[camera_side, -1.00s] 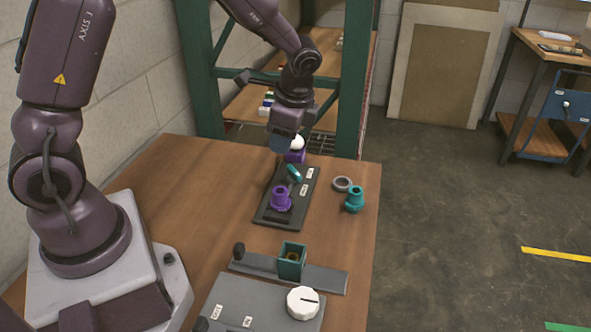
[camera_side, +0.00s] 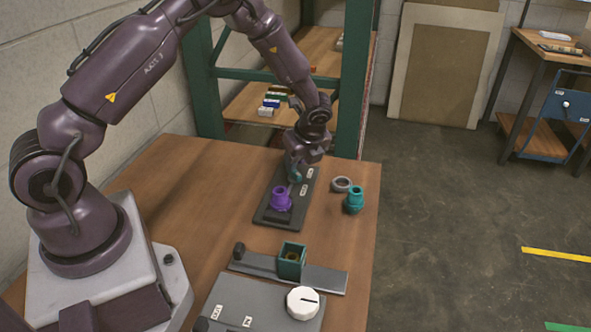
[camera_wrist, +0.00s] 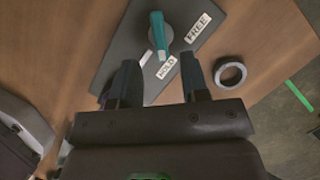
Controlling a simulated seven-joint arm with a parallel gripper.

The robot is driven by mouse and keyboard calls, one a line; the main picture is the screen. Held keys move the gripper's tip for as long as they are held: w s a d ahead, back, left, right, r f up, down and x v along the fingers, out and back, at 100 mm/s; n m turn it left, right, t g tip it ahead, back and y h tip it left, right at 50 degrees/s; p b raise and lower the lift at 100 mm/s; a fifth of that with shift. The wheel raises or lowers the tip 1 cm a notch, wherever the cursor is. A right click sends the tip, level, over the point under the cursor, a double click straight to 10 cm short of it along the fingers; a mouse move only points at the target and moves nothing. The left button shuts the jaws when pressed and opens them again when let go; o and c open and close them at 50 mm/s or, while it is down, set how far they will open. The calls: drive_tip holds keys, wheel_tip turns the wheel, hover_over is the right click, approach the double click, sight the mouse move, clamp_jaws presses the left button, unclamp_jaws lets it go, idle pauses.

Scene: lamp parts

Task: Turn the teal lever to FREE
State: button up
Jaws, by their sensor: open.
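The teal lever (camera_wrist: 157,32) sits on a round grey hub on a dark plate (camera_wrist: 122,48). In the wrist view its pale end points down, close to the HOLD label (camera_wrist: 166,67); the FREE label (camera_wrist: 198,28) is up and to the right. My gripper (camera_wrist: 160,82) is open and empty, its two fingers apart just below the lever's pale end in that view. In the side view my gripper (camera_side: 296,170) is low over the far part of the plate (camera_side: 272,216) and hides most of the lever. I cannot tell whether it touches.
A purple socket (camera_side: 281,198) stands on the plate's near end. A grey ring (camera_side: 342,184) and a teal flanged part (camera_side: 354,199) stand to the right. Nearer are a teal square holder (camera_side: 291,260) and a panel with a white dial (camera_side: 303,302). The table's left is clear.

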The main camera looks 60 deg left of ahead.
sight(296, 172)
drive_tip(key=x, duration=0.5)
drive_tip(key=shift+f, duration=0.1)
clamp_jaws()
